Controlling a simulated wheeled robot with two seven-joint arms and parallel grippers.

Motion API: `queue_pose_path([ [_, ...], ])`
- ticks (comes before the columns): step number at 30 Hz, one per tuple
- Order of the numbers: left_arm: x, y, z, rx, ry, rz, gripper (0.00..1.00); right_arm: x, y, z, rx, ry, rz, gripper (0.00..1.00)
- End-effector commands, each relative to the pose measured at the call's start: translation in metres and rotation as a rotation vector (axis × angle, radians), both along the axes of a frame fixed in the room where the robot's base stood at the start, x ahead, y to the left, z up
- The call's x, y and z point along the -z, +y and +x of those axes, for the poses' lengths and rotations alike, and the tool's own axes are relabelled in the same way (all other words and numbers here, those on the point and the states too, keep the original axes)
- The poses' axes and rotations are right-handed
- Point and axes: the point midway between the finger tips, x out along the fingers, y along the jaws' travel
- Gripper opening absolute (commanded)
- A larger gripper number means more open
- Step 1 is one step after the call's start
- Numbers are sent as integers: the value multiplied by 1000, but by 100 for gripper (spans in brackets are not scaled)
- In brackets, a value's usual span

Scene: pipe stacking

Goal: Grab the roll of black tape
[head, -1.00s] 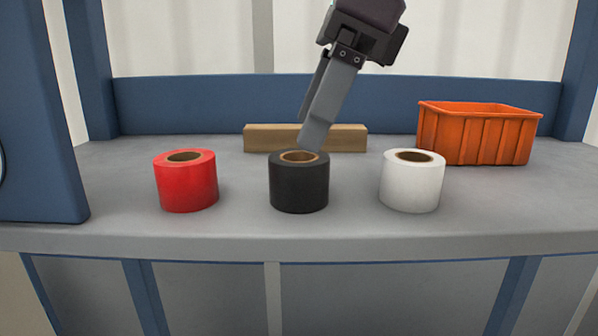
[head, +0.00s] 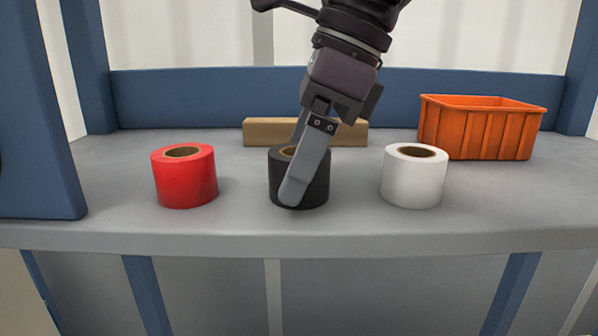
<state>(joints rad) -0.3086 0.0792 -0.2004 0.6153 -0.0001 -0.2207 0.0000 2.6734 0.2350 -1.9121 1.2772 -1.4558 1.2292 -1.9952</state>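The roll of black tape (head: 316,184) stands upright on the grey bench, between a red roll and a white roll. My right gripper (head: 295,172) reaches down to it from above. Its near finger lies across the front of the black roll, with the tip low on its side. The other finger is mostly hidden behind the near one, at the roll's top. I cannot tell whether that finger is in the core or behind the roll, or whether the fingers press on the tape. My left gripper is out of view.
A red roll (head: 185,180) stands to the left and a white roll (head: 412,180) to the right, both with clear gaps. A wooden block (head: 268,132) lies behind. An orange bin (head: 478,132) stands at the back right. The bench's front edge (head: 300,241) is close.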

Motion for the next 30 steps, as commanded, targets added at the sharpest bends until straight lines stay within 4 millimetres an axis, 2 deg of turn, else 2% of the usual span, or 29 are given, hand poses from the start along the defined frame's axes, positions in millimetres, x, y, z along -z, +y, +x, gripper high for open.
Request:
queue_pose_path([
  [1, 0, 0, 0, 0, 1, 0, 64, 0, 0, 0, 0, 0, 0, 76],
  [9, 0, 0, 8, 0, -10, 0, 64, 0, 0, 0, 0, 0, 0, 41],
  [12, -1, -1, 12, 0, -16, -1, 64, -1, 0, 0, 0, 0, 1, 31],
  [23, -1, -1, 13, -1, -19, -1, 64, -4, 0, 0, 2, 1, -1, 31],
  [30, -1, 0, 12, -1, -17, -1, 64, -23, 0, 0, 4, -4, -4, 31],
])
